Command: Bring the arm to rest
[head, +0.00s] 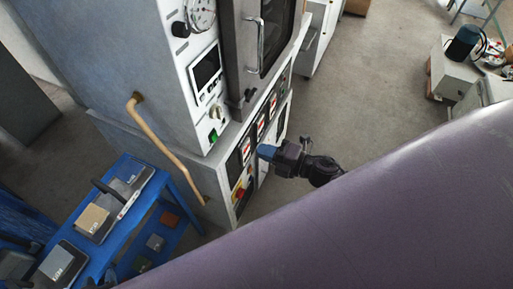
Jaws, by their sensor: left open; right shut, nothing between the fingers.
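My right gripper (266,152) is black with blue fingertips. It is shut and empty, in front of the lower control panel of the grey machine (100,50); I cannot tell whether it touches the panel. My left gripper (97,284) shows only as a small dark part at the bottom edge, by the blue rack; it is open, and most of it is hidden. A large purple-grey link of mine covers the lower right of the view and hides part of the arm behind the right gripper.
A blue rack (172,178) at lower left holds several tile samples, including a beige one (93,222). The grey floor (365,95) between is clear.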

